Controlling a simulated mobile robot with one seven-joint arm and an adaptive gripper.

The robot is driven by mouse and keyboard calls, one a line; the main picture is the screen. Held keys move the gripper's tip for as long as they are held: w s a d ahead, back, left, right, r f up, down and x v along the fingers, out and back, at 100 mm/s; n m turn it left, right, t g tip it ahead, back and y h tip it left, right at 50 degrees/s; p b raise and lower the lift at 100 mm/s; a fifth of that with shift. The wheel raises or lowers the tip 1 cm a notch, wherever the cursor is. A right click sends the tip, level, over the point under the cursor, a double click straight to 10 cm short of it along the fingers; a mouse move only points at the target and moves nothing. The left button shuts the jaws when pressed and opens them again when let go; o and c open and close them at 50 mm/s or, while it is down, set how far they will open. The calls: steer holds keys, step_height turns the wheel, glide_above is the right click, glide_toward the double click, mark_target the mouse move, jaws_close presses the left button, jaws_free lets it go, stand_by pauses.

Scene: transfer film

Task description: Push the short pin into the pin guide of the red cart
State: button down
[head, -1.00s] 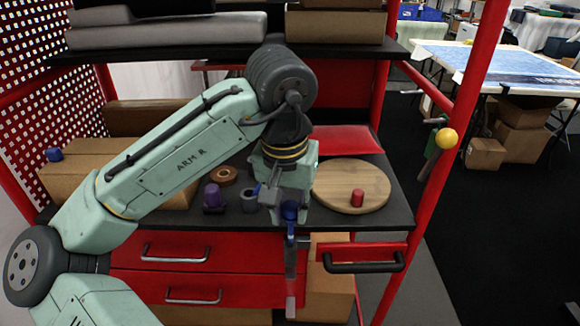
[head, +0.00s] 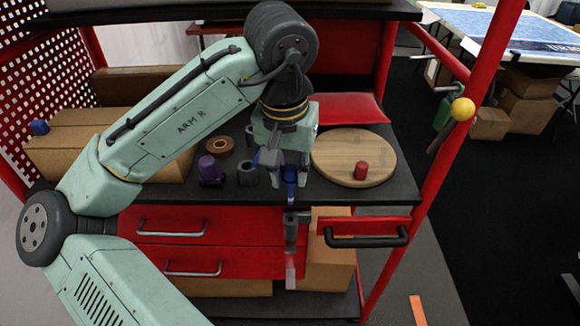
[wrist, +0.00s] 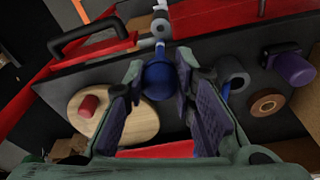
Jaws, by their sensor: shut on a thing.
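A blue-knobbed pin (head: 290,174) is at the front edge of the red cart's dark shelf. My gripper (head: 284,168) points down and is shut on it. In the wrist view the pin's round blue knob (wrist: 158,82) sits between the fingertips. The grey pin guide (head: 291,218) is a narrow upright piece on the cart's front, just below the pin. Its round grey top also shows in the wrist view (wrist: 161,28), beyond the knob. The pin looks roughly in line with the guide; whether its tip is inside I cannot tell.
On the shelf (head: 340,194) a round wooden board (head: 335,150) with a red cylinder (head: 361,170) lies to the right. A purple cylinder (head: 208,168), a grey ring (head: 247,174) and a brown roll (head: 220,147) are on the left. A black handle (head: 366,240) sticks out at the front right.

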mark_target(290, 199)
steer(key=shift+f+b, duration=1.25)
steer(key=shift+f, duration=1.05)
steer(key=shift+p, duration=0.9)
steer(key=shift+f+b, duration=1.05)
steer(key=shift+f, duration=0.6)
steer(key=c, duration=1.2)
jaws_free()
steer(key=shift+c, duration=0.2)
steer(key=r, duration=0.4)
steer(key=s+r, duration=0.1)
steer(key=r, duration=0.7)
steer(key=shift+s+a, duration=0.25)
steer(key=shift+s, duration=0.1)
